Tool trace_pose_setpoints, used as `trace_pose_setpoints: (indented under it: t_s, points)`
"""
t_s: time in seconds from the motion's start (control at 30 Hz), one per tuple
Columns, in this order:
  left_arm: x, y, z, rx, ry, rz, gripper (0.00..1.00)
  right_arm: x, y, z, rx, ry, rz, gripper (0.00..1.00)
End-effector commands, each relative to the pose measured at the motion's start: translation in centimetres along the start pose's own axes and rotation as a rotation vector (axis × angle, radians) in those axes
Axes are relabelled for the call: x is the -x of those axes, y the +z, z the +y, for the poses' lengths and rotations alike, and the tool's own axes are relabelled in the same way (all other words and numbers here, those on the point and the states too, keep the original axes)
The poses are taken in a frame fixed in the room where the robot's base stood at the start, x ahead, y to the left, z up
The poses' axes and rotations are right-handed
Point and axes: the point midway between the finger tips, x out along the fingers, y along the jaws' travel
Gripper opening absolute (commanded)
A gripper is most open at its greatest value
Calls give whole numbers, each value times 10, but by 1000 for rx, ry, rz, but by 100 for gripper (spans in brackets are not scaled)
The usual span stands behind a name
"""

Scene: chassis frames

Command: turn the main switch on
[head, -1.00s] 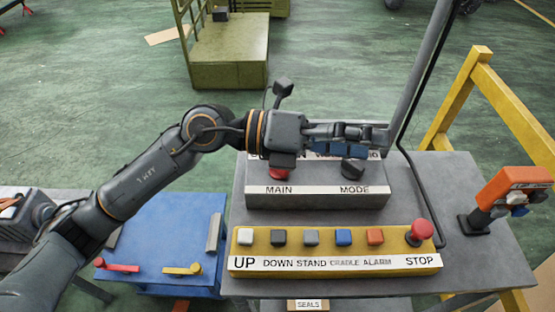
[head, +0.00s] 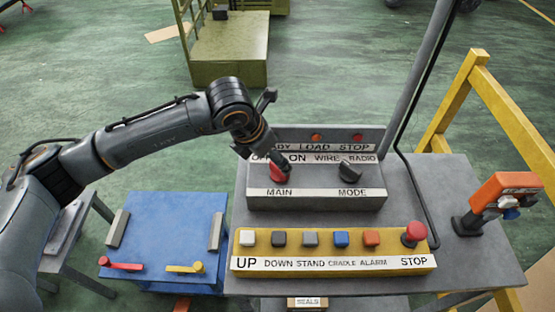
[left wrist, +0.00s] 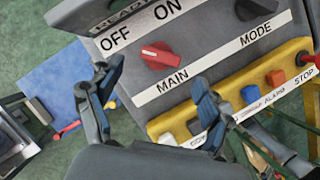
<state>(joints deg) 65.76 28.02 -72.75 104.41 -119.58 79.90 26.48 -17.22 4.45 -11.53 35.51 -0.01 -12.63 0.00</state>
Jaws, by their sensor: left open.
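The main switch is a red knob (left wrist: 162,57) on the grey panel, above the MAIN label and below OFF and ON. In the left wrist view its pale mark lies toward the OFF side. In the head view the red knob (head: 279,173) is partly covered by my left gripper (head: 276,160), which points down at it from above. In the left wrist view my left gripper (left wrist: 155,100) is open and empty, its fingers apart and the knob ahead beyond them. I cannot tell any contact. My right gripper is not in view.
A black MODE knob (head: 351,172) sits right of the switch. In front is a yellow button box (head: 330,265) with several buttons and a red STOP button (head: 415,232). A grey post (head: 412,80) rises behind. A blue table (head: 165,230) stands left.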

Motion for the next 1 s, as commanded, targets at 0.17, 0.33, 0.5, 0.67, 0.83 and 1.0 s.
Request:
trace_pose_setpoints:
  t_s: [0.17, 0.33, 0.5, 0.67, 0.83, 1.0]
  points:
    - [-31, 0, -1, 0, -3, 3, 79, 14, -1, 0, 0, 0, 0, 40]
    - [-50, 0, -1, 1, -2, 1, 79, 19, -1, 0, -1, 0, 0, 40]
    - [-57, 0, -1, 0, -2, 0, 79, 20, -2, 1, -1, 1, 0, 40]
    - [-58, 0, -1, 0, -2, -1, 79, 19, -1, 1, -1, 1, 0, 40]
    - [-57, 0, -1, 0, -2, -1, 55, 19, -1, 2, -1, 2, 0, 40]
    - [-57, 0, 0, 0, -2, -1, 25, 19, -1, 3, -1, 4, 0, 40]
